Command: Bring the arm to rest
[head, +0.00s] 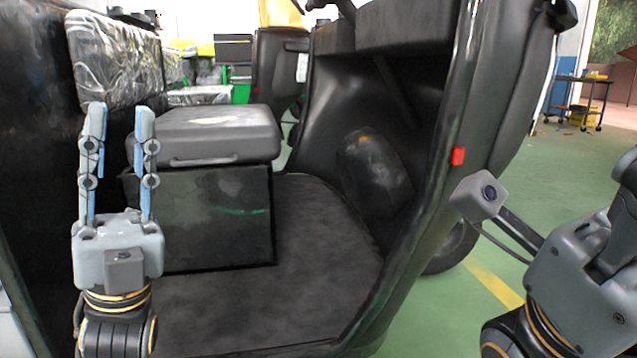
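My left gripper (119,137) points straight up at the left of the head view, in front of the rickshaw's seat area. Its two fingers stand apart with nothing between them. My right arm (590,265) comes in at the lower right, beside the rickshaw's front edge. Its wrist part shows, but its fingertips are cut off by the right edge of the picture, so I cannot tell how they stand. The black rickshaw (300,290) fills the middle of the view, with its floor open between the seat and the front panel.
A grey-lidded seat box (215,138) stands in the rickshaw behind my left gripper. A plastic-wrapped backrest (115,60) is above it. A red reflector (457,156) sits on the front panel's edge.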

